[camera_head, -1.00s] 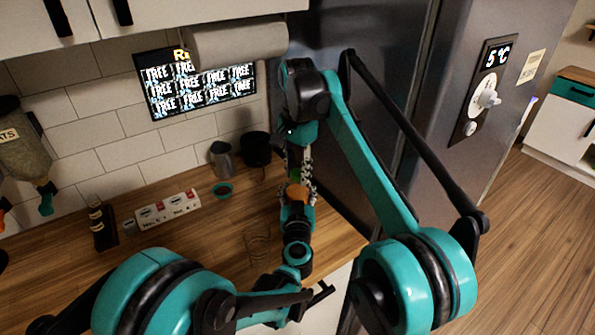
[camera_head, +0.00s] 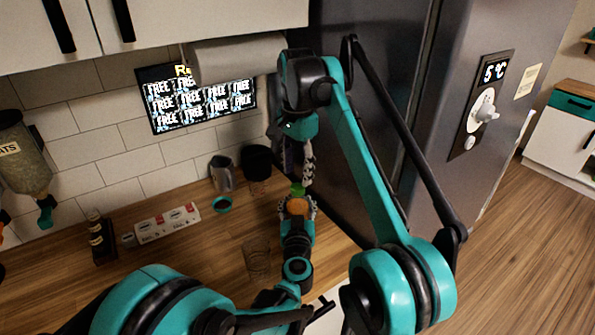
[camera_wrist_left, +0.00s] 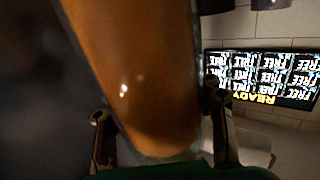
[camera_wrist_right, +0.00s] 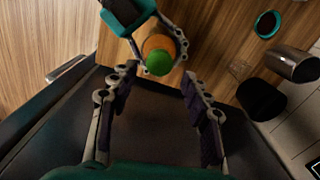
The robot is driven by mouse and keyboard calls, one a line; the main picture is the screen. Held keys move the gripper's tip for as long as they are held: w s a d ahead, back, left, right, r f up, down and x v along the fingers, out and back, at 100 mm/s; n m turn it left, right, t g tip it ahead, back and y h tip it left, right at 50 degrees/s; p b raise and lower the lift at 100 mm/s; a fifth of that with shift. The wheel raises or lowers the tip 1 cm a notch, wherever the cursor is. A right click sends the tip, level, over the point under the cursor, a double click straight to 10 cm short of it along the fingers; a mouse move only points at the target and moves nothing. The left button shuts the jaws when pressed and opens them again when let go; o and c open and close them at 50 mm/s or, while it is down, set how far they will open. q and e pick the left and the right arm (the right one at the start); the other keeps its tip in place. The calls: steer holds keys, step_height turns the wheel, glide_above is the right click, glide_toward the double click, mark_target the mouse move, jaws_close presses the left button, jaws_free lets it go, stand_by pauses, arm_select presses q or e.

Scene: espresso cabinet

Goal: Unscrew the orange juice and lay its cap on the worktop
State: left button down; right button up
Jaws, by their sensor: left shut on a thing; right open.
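The orange juice bottle (camera_head: 298,207) is held upright over the worktop (camera_head: 200,265), and its green cap (camera_head: 297,190) sits on top. The right wrist view shows the cap (camera_wrist_right: 160,62) from above, with the orange body (camera_wrist_right: 154,43) behind it. My left gripper (camera_head: 297,212) is shut around the bottle, which fills much of the left wrist view (camera_wrist_left: 140,75). My right gripper (camera_wrist_right: 158,78) is open, its fingers spread on either side of the cap in its own view and apart from it. In the head view this gripper (camera_head: 303,165) is above the cap, partly hidden by its wrist.
A clear glass (camera_head: 257,258) stands left of the bottle. A teal ring-shaped item (camera_head: 221,204), a metal pitcher (camera_head: 222,174) and a dark canister (camera_head: 256,161) are near the wall. The fridge (camera_head: 400,100) rises close on the right. The front-left worktop is clear.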

mark_target(297, 186)
step_height(297, 186, up, 2)
steer(key=m, duration=0.4)
steer(key=shift+r, duration=0.15)
steer(key=shift+r+m, duration=0.3)
steer(key=shift+m, duration=0.6)
steer(key=shift+f, duration=3.95)
jaws_close()
steer(key=n, duration=1.2)
